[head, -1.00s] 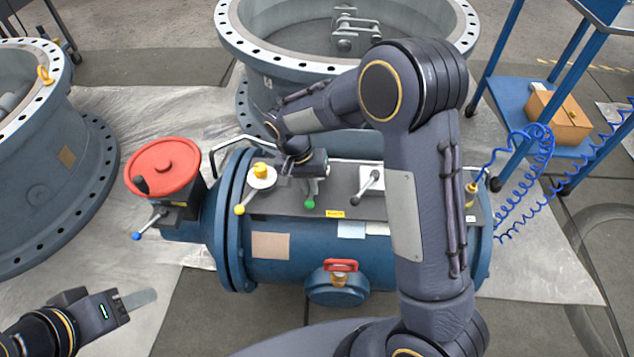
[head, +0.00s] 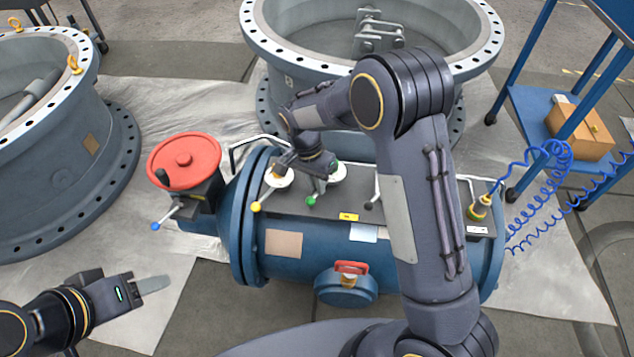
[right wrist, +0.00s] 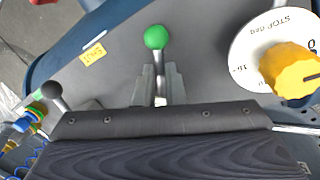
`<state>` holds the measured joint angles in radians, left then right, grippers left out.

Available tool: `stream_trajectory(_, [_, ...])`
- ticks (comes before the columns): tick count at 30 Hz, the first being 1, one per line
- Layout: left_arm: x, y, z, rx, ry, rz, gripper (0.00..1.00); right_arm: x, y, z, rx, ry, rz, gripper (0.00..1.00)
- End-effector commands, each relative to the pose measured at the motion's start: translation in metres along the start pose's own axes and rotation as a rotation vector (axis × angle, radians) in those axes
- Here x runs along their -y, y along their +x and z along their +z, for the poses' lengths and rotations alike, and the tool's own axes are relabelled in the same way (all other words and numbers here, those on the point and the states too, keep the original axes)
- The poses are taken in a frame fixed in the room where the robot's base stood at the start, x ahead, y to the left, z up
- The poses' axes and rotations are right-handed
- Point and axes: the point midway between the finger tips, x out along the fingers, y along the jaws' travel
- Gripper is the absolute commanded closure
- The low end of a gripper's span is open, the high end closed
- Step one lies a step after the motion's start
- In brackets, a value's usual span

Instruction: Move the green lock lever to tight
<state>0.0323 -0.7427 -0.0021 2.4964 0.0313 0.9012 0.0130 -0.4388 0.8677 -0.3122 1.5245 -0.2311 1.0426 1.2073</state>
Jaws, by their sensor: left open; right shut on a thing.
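The green lock lever shows its green ball (head: 311,200) on the grey top panel of the blue valve body, and the ball shows close up in the right wrist view (right wrist: 156,38). My right gripper (head: 320,184) is shut on the lever's metal rod just behind the ball; its fingers (right wrist: 159,88) stand on both sides of the rod. The rod slants in the head view, ball toward the lower left. The lever's pivot is mostly hidden by my gripper. My left gripper (head: 150,285) is open and empty, at the lower left, away from the valve.
A yellow-knobbed dial (right wrist: 290,68) with a yellow-ball lever (head: 256,206) lies left of the green lever. A red handwheel (head: 184,160) stands at the left end, and a blue coiled hose (head: 545,165) at the right.

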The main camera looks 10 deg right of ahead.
Motion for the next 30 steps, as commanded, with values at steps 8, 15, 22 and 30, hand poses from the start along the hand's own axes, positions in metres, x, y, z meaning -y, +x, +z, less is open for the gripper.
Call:
stream_trajectory(8, [0.000,0.000,0.000,0.000,0.000,0.000,0.50,0.002,-0.001,0.000,0.000,0.003,-0.007,0.79])
stream_trajectory(15, [0.000,0.000,0.000,0.000,0.000,0.000,0.50,0.001,-0.001,0.000,0.000,0.001,-0.004,0.68])
stream_trajectory(22, [-0.001,-0.003,-0.002,0.000,0.000,0.000,0.50,0.001,-0.012,0.000,-0.002,0.001,-0.006,0.68])
stream_trajectory(30, [-0.006,-0.012,-0.006,0.000,0.000,0.000,0.50,0.001,-0.058,0.000,-0.002,0.001,-0.007,0.68])
